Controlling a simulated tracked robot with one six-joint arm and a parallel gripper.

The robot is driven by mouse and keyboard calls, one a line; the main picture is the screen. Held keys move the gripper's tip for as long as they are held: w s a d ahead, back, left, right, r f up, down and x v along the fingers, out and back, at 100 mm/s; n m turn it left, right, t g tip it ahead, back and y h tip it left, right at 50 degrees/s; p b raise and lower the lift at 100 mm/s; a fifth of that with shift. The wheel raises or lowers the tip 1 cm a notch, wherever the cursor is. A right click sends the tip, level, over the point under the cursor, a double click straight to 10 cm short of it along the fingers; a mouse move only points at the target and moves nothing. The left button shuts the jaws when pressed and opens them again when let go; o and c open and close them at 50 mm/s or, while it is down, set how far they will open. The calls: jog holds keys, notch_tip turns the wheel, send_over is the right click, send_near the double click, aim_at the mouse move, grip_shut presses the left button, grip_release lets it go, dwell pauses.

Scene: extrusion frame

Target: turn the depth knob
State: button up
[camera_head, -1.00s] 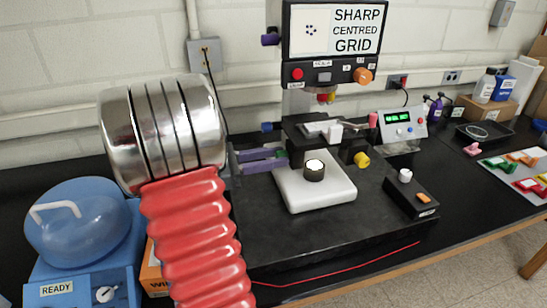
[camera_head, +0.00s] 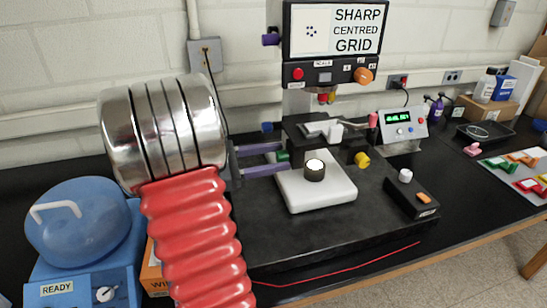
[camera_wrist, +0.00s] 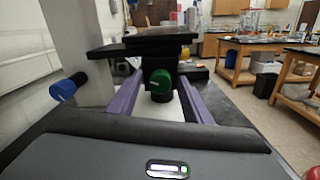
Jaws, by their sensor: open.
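My gripper (camera_head: 283,157) is open, its two purple fingers reaching right toward the microscope-like machine. In the wrist view the fingers spread on both sides of a green knob (camera_wrist: 159,80) with a pale pointer line, on a black block under the stage. The knob stands between the fingertips, with gaps visible on both sides. In the head view the green knob (camera_head: 283,155) is small and partly hidden by the fingers. A blue knob (camera_wrist: 63,90) sits to the left in the wrist view. No label shows which knob is the depth knob.
A screen (camera_head: 335,29) reads "SHARP CENTRED GRID". Below it are a red button (camera_head: 298,74) and an orange knob (camera_head: 363,75). A yellow knob (camera_head: 362,160) sits right of the stage. A white block with a black cylinder (camera_head: 314,170) stands in front.

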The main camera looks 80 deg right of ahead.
jog(key=v, duration=0.7)
jog(key=shift+w+a, duration=0.15)
jog(key=shift+w, duration=0.1)
dwell(1.5)
